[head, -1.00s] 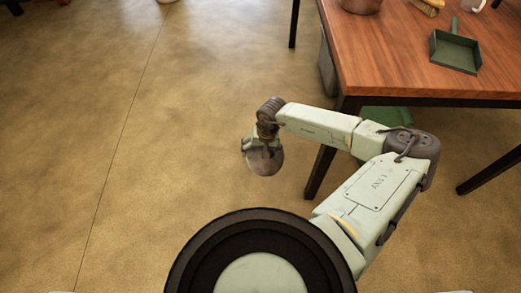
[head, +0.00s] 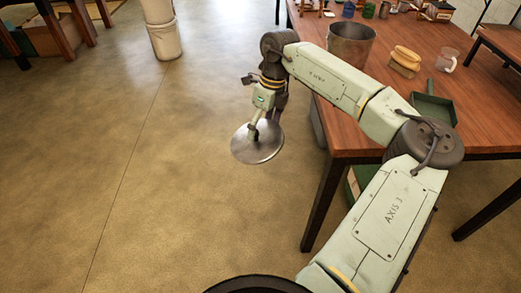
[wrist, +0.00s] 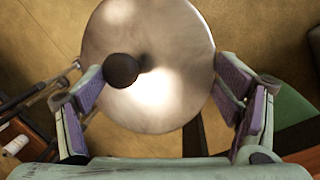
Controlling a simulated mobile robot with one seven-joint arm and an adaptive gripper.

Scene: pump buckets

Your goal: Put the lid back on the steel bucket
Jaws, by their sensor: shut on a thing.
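The lid (head: 258,148) is a round, shiny steel disc with a dark knob (wrist: 121,70). My gripper (head: 264,122) is shut on it and holds it above the floor, left of the table. In the wrist view, my padded fingers sit on opposite sides of the lid (wrist: 165,100), close to its rim; the exact contact is hard to see. The steel bucket (head: 350,45) stands upright and open-topped on the table's near left part, to the right of and beyond the lid. My arm partly hides its lower side.
The wooden table (head: 400,135) has a green dustpan (head: 434,108), a brush (head: 405,60), a clear mug (head: 446,60) and several small items at the back. White buckets (head: 163,38) stand on the floor at the back left.

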